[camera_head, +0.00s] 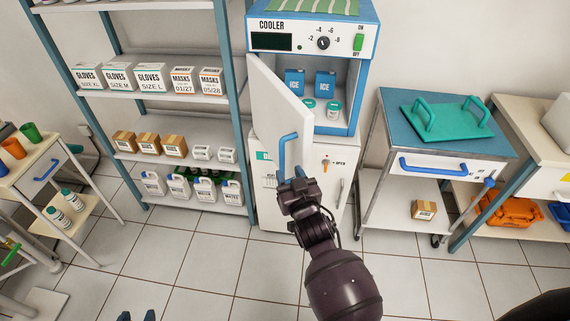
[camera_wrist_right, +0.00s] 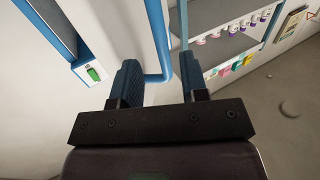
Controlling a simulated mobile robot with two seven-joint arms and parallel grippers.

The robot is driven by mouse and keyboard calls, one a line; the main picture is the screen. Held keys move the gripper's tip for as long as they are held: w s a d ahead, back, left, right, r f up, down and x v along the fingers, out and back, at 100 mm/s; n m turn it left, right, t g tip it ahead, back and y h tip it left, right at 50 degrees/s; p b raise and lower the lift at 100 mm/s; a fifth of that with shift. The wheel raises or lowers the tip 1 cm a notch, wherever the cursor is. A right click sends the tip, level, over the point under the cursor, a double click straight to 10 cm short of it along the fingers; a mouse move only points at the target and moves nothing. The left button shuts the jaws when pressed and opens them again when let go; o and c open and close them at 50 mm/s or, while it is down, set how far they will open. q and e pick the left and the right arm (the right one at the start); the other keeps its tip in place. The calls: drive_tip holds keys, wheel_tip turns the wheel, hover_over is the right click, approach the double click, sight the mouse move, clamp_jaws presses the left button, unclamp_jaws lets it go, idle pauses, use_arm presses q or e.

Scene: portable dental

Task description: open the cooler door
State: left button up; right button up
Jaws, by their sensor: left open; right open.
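The cooler (camera_head: 312,35) stands at the back centre, a white cabinet with a blue frame. Its white door (camera_head: 278,95) is swung out from the left side, and the inside shows. The blue door handle (camera_head: 287,150) is on the door's outer face, near its free edge. My right gripper (camera_head: 291,172) is at the lower part of the handle. In the right wrist view, the handle (camera_wrist_right: 158,45) runs between the two open fingers (camera_wrist_right: 160,82); I cannot tell whether they touch it. My left gripper (camera_head: 137,316) shows only its fingertips, apart, at the bottom edge, away from the cooler.
Inside the cooler are blue ice packs (camera_head: 295,82) and lidded jars (camera_head: 333,110). A shelf rack (camera_head: 230,85) with boxes and bottles stands close on the left. A cart (camera_head: 385,140) with a green tray (camera_head: 445,120) stands on the right. The floor in front is clear.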

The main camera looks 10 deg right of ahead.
drive_tip(key=shift+s+d, duration=0.2)
drive_tip(key=shift+s, duration=0.95)
drive_tip(key=shift+s+d, duration=0.15)
drive_tip(key=shift+s, duration=0.95)
drive_tip(key=shift+c, duration=0.3)
